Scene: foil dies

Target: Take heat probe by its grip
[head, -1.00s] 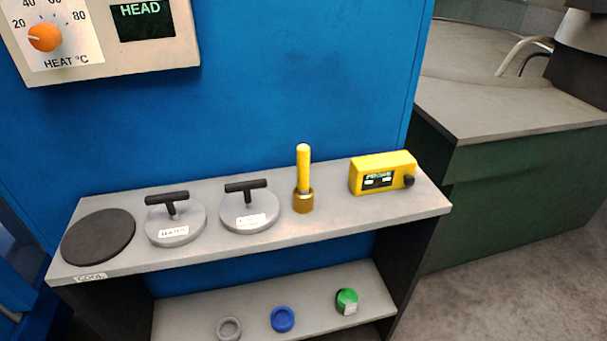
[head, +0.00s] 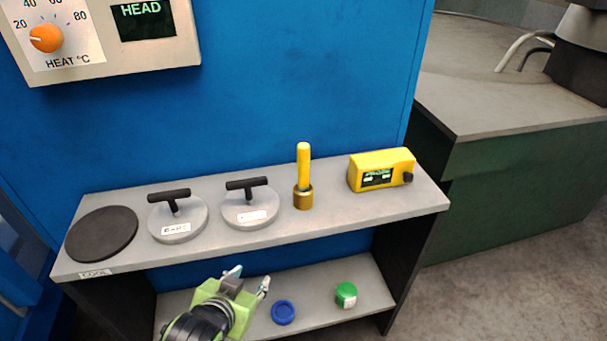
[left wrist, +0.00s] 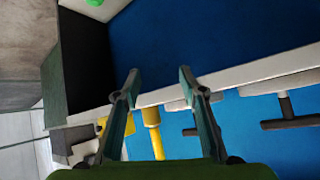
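The heat probe, with its yellow grip (head: 303,166), stands upright in a brass holder (head: 303,198) on the upper shelf. In the left wrist view the yellow grip (left wrist: 157,144) shows between my fingers but apart from them. My left gripper (head: 248,278) is open and empty. It is in front of the shelf unit, lower in the picture than the probe and to its left. In the left wrist view its two fingers (left wrist: 160,76) are spread wide. My right gripper is in neither view.
Two grey discs with black T-handles (head: 178,218) (head: 250,206) and a dark round pad (head: 101,234) stand left of the probe. A yellow meter (head: 382,169) stands right. A blue ring (head: 283,312) and green-topped jar (head: 346,295) lie on the lower shelf.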

